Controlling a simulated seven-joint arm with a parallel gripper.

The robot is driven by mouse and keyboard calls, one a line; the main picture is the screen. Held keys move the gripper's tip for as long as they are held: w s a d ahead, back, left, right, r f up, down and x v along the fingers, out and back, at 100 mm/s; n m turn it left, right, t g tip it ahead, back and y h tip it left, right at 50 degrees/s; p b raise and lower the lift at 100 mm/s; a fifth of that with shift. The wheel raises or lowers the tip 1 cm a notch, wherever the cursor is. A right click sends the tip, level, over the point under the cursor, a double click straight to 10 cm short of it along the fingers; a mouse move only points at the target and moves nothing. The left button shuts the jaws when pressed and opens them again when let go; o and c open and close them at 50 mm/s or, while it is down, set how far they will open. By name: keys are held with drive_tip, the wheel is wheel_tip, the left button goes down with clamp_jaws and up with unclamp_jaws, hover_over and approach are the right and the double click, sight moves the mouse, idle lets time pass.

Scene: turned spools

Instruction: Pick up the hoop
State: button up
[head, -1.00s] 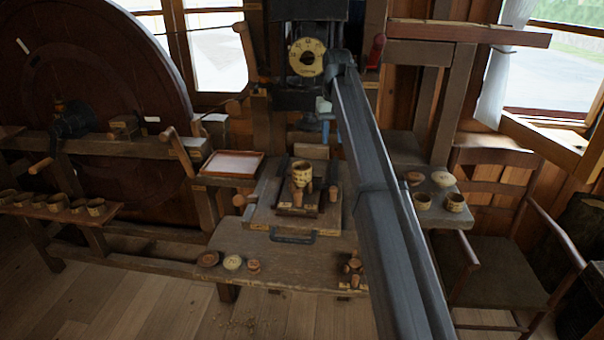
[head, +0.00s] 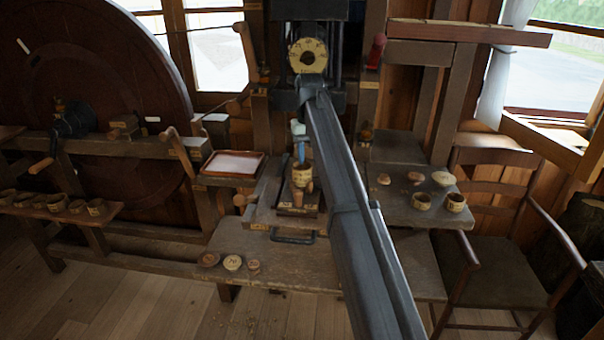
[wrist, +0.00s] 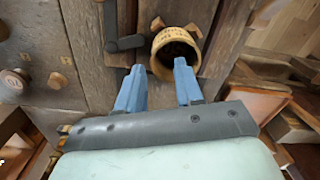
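The hoop appears to be the pale wooden ring-shaped piece with lettering on its side (head: 302,180), standing on the dark block on the bench. In the wrist view the hoop (wrist: 160,65) shows its rim and dark inside. My gripper (head: 300,158) is just above and behind it in the head view. In the wrist view my gripper (wrist: 159,66) has its blue fingers apart with nothing held. The right fingertip overlaps the hoop's opening and the left fingertip lies left of its wall. I cannot tell whether they touch it.
Small turned pieces (head: 233,263) lie on the front bench. More pieces and cups (head: 422,202) stand on the right table. A shallow tray (head: 233,164) is at the left. A black handle (head: 292,238) is in front of the hoop. A chair (head: 500,262) stands at the right.

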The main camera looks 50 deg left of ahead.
sight(311, 169)
drive_tip(key=shift+w+d+f, duration=0.1)
drive_tip(key=shift+w+f, duration=0.1)
drive_tip(key=shift+f, duration=1.15)
drive_tip(key=shift+w+f, duration=0.15)
drive_tip(key=shift+f, duration=1.2)
drive_tip(key=shift+c, duration=0.2)
clamp_jaws()
